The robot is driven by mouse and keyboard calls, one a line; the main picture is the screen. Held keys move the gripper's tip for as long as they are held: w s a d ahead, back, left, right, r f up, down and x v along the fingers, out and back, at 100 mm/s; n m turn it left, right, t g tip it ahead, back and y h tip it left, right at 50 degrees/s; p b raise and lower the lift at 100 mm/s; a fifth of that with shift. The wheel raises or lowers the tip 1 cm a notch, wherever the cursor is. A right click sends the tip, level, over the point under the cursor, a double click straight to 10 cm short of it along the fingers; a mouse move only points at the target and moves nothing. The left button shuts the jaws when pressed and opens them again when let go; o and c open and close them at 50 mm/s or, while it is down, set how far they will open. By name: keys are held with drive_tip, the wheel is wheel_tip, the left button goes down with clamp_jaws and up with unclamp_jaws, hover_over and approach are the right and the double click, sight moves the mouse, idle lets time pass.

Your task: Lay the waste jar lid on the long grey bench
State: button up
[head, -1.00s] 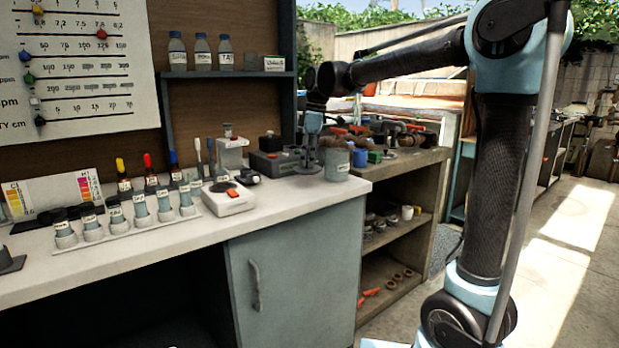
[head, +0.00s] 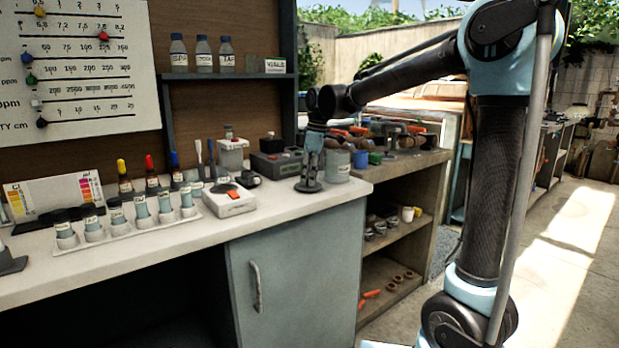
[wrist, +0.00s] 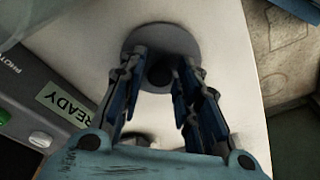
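The waste jar lid is a dark grey disc with a knob (head: 308,187), over the pale top of the long grey bench (head: 290,215) near its right end. My gripper (head: 312,170) points down from above, with its fingers on both sides of the knob. In the wrist view the lid (wrist: 188,42) lies beyond my gripper (wrist: 162,72), with the dark knob between the fingertips. I cannot tell whether the lid touches the bench top. A grey labelled jar (head: 337,166) stands just right of the lid.
A white device with a red part (head: 230,199) and a dark box (head: 276,163) stand to the left. A rack of vials (head: 125,222) is farther left. An open-shelved bench (head: 400,185) with cups adjoins on the right. Bare top lies in front of the lid.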

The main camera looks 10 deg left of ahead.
idle(0.3)
wheel_tip(320, 180, up, 12)
drive_tip(key=d, duration=0.2)
idle(0.4)
drive_tip(key=s+d+f+m, duration=0.3)
drive_tip(key=d, duration=0.5)
drive_tip(key=s+d+f+m+t, duration=0.1)
drive_tip(key=s+d+f+m, duration=0.2)
drive_tip(key=d, duration=0.5)
drive_tip(key=s+d+f+m, duration=0.2)
drive_tip(key=d+f+m, duration=0.15)
drive_tip(key=d, duration=0.45)
drive_tip(key=s+d+f+m+h, duration=0.1)
drive_tip(key=s+d+f+m, duration=0.3)
drive_tip(key=s+d+f, duration=0.3)
drive_tip(key=s+d+f+m+t, duration=0.1)
drive_tip(key=s+d+f+m, duration=0.4)
drive_tip(key=f, duration=0.9)
drive_tip(key=s+d, duration=0.2)
drive_tip(key=s, duration=0.1)
drive_tip(key=shift+s+d+h, duration=0.2)
drive_tip(key=shift+d+h, duration=0.1)
drive_tip(key=shift+h, duration=0.1)
drive_tip(key=shift+o, duration=0.2)
